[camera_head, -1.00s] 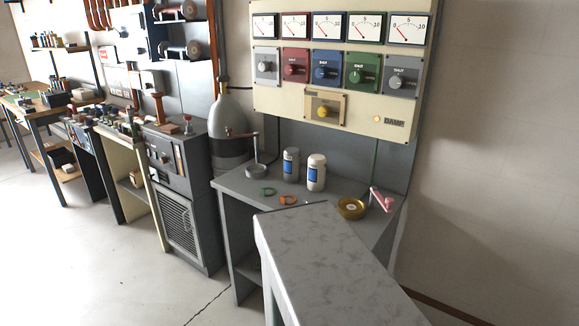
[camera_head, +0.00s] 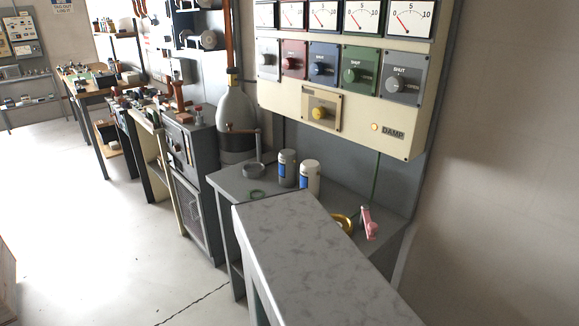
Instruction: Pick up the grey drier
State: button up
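A small grey canister with a dark lid and a blue label (camera_head: 287,168) stands upright on the grey workbench (camera_head: 228,181) below the gauge panel. It looks like the grey drier, though no name can be read. A paler, whiter canister with a blue label (camera_head: 310,178) stands just to its right, partly hidden by the foreground bench. My gripper is not in view.
A marbled grey bench top (camera_head: 300,235) fills the foreground, blocking part of the workbench. A grey tank (camera_head: 236,125) stands behind. Floor at left is clear.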

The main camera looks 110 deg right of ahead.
aim_at(287, 157)
jog(key=k, duration=0.7)
jog(key=z, duration=0.65)
jog(key=k, duration=0.5)
jog(key=z, duration=0.7)
jog(key=k, duration=0.95)
jog(key=u, duration=0.15)
jog(key=i, duration=0.7)
